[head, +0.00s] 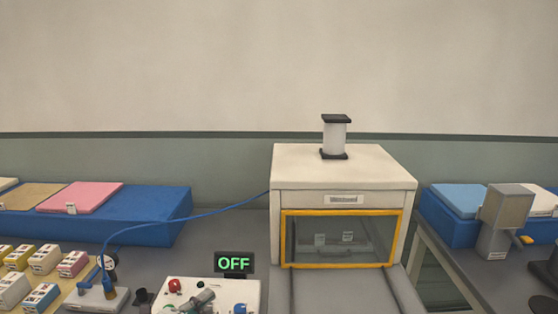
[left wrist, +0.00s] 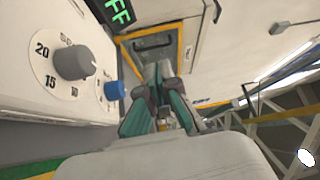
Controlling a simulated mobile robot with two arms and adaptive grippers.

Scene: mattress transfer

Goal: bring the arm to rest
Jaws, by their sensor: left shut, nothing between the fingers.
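My left gripper (left wrist: 158,92) shows in the left wrist view as two teal-padded fingers drawn together, shut with nothing between them. It is beside the control box (left wrist: 40,100), whose grey dial (left wrist: 73,62) and blue button (left wrist: 113,90) lie to its left. In the head view a grey-green shape over the control box (head: 245,290), at the bottom, appears to be the tip of this gripper; the rest is out of frame. My right gripper does not show.
A white chamber (head: 340,165) with a yellow-framed window (head: 340,266) stands behind the control box. A green OFF sign (head: 233,263) stands on the box. Blue blocks carry a pink pad (head: 80,197) at left and a light-blue pad (head: 459,198) at right. Small boxes (head: 45,259) stand at lower left.

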